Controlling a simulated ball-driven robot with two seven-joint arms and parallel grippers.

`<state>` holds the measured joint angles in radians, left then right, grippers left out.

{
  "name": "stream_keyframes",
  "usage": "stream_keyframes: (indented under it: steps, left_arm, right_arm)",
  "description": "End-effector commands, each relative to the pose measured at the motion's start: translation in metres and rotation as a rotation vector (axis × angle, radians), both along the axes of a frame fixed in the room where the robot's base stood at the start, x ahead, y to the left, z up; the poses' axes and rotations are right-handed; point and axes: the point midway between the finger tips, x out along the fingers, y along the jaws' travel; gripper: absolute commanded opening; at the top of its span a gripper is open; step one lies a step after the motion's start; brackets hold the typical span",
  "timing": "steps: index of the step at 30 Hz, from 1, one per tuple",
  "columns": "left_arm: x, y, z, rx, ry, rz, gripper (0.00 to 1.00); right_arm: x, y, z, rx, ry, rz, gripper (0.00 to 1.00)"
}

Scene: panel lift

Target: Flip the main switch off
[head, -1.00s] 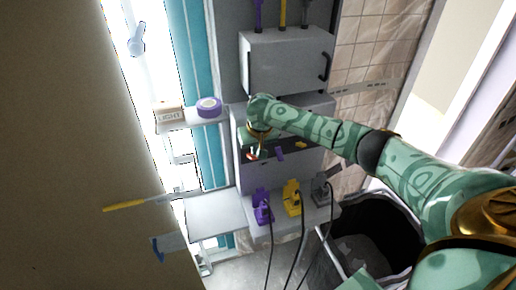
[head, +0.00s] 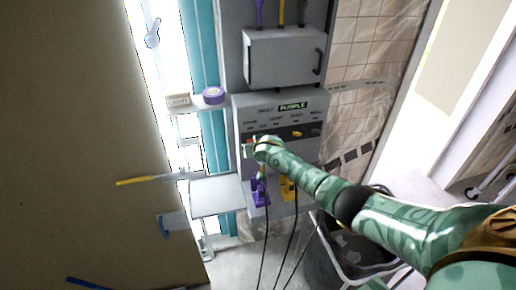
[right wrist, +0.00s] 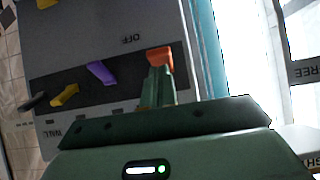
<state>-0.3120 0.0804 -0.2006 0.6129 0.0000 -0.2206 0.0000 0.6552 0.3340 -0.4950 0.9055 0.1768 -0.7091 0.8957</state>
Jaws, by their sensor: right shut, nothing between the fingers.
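The grey switch panel (head: 311,118) stands in the middle of the head view, with a lit display reading PURPLE. In the right wrist view the panel (right wrist: 100,25) appears upside down, with an orange-red lever (right wrist: 159,58), a purple lever (right wrist: 101,73) and yellow and dark levers on a dark strip. The word OFF is printed near the red lever. My right gripper (right wrist: 158,85) is shut and empty, its fingertips at the red lever, seemingly touching it. In the head view my right gripper (head: 250,150) is at the panel's left side. My left gripper is not in view.
A grey box (head: 283,58) with a handle is above the panel. Purple (head: 260,192) and yellow (head: 288,189) plugs with cables sit below. A shelf at left holds a purple tape roll (head: 213,95) and a LIGHT block (head: 178,100). A dark bin (head: 325,262) stands lower right.

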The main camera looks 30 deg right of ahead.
Motion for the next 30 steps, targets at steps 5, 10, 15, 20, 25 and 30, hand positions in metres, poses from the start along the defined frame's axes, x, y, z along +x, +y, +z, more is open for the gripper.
stream_keyframes:
  steps: [5, 10, 15, 20, 25, 30]
  left_arm:
    - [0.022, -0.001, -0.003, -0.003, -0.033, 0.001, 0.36]
    - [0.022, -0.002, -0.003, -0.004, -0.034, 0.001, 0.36]
    - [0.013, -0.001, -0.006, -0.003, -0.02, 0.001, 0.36]
    - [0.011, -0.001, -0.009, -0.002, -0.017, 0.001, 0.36]
    - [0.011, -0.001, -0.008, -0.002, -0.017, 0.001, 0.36]
    - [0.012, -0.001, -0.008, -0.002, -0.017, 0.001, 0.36]
  right_arm:
    - [0.0, 0.0, -0.001, -0.005, -0.021, 0.0, 0.0]
    - [0.001, 0.0, -0.001, -0.007, -0.021, 0.0, 0.0]
    - [0.007, -0.002, 0.003, -0.006, -0.022, -0.001, 0.0]
    - [0.013, -0.003, 0.006, -0.007, -0.021, 0.0, 0.0]
    - [0.014, -0.003, 0.007, -0.006, -0.02, 0.0, 0.0]
    - [0.014, -0.003, 0.007, -0.006, -0.02, 0.0, 0.0]
